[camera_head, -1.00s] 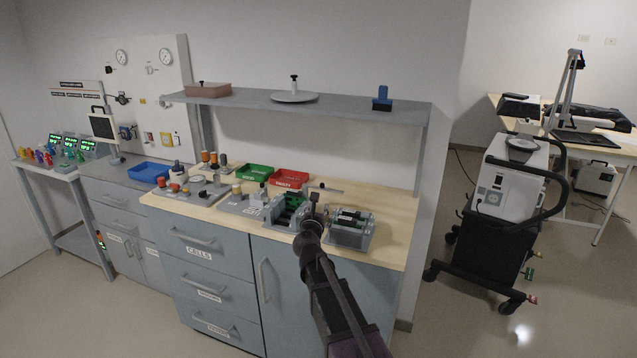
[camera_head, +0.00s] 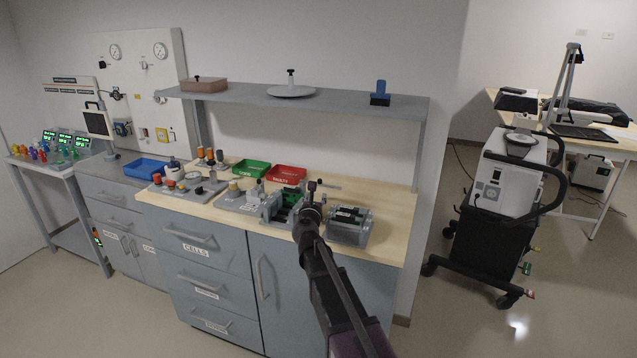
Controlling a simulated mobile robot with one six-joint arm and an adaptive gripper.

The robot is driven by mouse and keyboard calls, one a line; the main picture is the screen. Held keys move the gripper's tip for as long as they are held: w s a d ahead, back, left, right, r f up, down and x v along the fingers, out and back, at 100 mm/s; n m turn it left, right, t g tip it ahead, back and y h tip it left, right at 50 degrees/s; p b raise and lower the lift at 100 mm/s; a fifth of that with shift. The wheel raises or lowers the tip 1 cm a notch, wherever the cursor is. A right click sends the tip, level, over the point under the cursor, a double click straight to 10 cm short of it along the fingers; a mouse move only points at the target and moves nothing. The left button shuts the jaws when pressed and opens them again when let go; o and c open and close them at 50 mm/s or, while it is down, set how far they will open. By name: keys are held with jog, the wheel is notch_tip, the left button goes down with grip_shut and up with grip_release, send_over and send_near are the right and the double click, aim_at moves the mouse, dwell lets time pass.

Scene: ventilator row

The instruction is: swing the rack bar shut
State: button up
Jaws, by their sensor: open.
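A grey rack with green boards (camera_head: 283,206) stands on the wooden bench top, just left of my arm's end. A thin grey bar (camera_head: 329,187) shows behind and to the right of my gripper and looks swung out from the rack. Its pivot end is hidden by my gripper. My gripper (camera_head: 312,190) is open, over the bench between the rack and a clear grey box (camera_head: 350,226). Its fingers are small and dark, and I cannot tell whether they touch the bar.
Red (camera_head: 286,175) and green (camera_head: 251,169) trays lie behind the rack. A grey plate with knobs (camera_head: 188,187) is to the left. A shelf (camera_head: 340,99) overhangs the back of the bench. A cart (camera_head: 488,235) stands right of the bench, with floor between.

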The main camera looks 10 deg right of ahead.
aim_at(319, 182)
jog(key=x, duration=1.1)
jog(key=shift+a, duration=0.1)
grip_shut()
